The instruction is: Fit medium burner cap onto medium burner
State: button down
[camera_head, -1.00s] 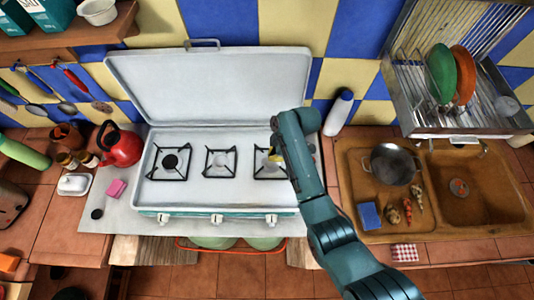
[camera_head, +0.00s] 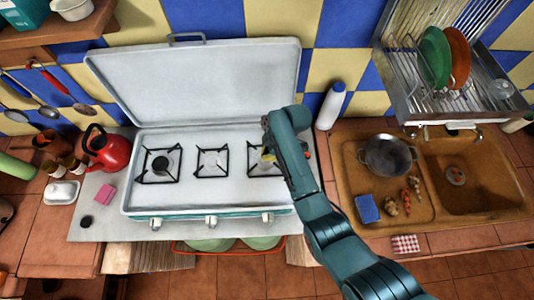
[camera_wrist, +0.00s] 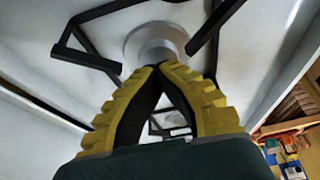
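The white stove (camera_head: 215,192) has three burners under black grates. The left burner carries a dark round cap (camera_head: 160,165). The middle burner (camera_head: 211,160) looks pale and bare. The right burner is partly hidden by my arm in the head view; a pale, bare burner (camera_wrist: 155,38) shows in the wrist view, just beyond my fingertips. A small black disc (camera_head: 86,221), likely a burner cap, lies on the counter at the left. My gripper (camera_wrist: 158,66) is over the right burner, its yellow-black fingers closed together at the tips with nothing visible between them.
The raised stove lid (camera_head: 195,85) stands behind the burners. A red kettle (camera_head: 107,150), pink sponge (camera_head: 105,194) and white butter dish (camera_head: 61,192) are around the left side. A white bottle (camera_head: 331,105) and the sink (camera_head: 480,185) are to the right.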

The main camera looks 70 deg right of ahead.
jog(key=shift+w+d+r+b, duration=0.15)
jog(key=shift+w+b, duration=0.1)
jog(key=shift+w, duration=0.3)
jog(key=shift+w+a+r+b, duration=0.1)
jog(key=shift+w+r+b, duration=0.1)
jog(key=shift+w, duration=0.3)
jog(key=shift+w+d+r+b, duration=0.1)
jog(key=shift+w+b, duration=0.15)
jog(key=shift+w, duration=0.3)
dwell(0.5)
jog(key=shift+w, duration=0.35)
jog(key=shift+w, duration=0.2)
jog(key=shift+w+r+b, duration=0.35)
jog(key=shift+w+b, duration=0.35)
jog(key=shift+w+r+b, duration=0.3)
jog(key=shift+w+b, duration=0.35)
dwell(1.2)
jog(key=w, duration=0.1)
jog(key=w+r, duration=0.1)
jog(key=w, duration=0.1)
jog(key=shift+s+f, duration=0.35)
jog(key=shift+s, duration=0.1)
jog(key=shift+s+f, duration=0.15)
jog(key=shift+s, duration=0.2)
jog(key=shift+w, duration=0.2)
jog(key=shift+w+d+b, duration=0.1)
jog(key=shift+w+b, duration=0.2)
jog(key=shift+b, duration=0.15)
